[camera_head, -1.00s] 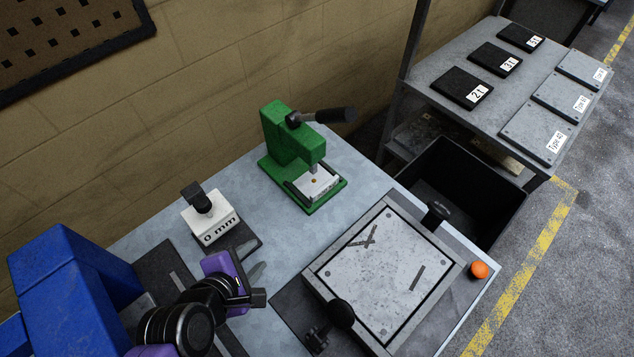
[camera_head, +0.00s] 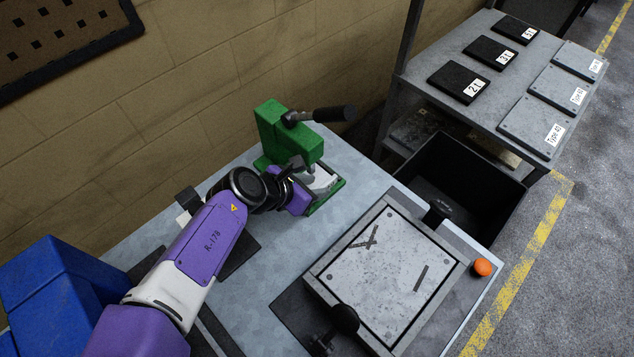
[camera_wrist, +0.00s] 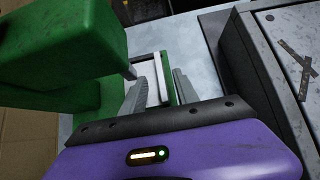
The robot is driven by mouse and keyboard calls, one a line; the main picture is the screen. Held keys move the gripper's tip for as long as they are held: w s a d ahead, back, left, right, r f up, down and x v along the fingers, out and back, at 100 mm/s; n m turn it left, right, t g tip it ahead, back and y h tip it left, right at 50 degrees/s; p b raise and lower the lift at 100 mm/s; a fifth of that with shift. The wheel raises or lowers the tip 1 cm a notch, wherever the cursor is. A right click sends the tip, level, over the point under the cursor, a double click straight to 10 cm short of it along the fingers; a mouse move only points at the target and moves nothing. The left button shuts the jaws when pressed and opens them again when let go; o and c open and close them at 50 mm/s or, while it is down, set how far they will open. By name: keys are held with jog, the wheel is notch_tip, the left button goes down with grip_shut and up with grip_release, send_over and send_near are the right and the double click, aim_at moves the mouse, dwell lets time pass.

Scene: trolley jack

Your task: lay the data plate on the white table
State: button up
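The data plate (camera_head: 325,178) appears to be the small white plate on the bed of the green press (camera_head: 285,135). My gripper (camera_head: 306,176) is at the front left of the press bed, partly covering the plate. In the wrist view my gripper's two grey fingers (camera_wrist: 160,82) are apart. A white surface (camera_wrist: 142,68), probably the plate, and a grey rail of the press lie just beyond and between them. Whether a finger touches the plate cannot be told. The pale blue-white tabletop (camera_head: 370,180) carries the press.
A framed grey plate with black knobs (camera_head: 385,270) and an orange button (camera_head: 482,267) are at the right. A black bin (camera_head: 460,190) stands beyond the table edge. A metal shelf (camera_head: 505,85) holds black and grey labelled plates.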

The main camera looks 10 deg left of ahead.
aim_at(323, 186)
jog(key=shift+x, duration=1.55)
jog(key=shift+s, duration=0.1)
jog(key=shift+c, duration=0.3)
grip_shut()
jog(key=shift+r, duration=0.1)
jog(key=shift+r, duration=0.55)
jog(key=s+d, duration=0.1)
jog(key=d, duration=0.1)
jog(key=s+d+p, duration=0.1)
jog(key=s+d, duration=0.3)
jog(key=shift+d, duration=0.1)
notch_tip(323, 186, up, 14)
jog(key=p, duration=0.1)
jog(key=shift+f, duration=0.15)
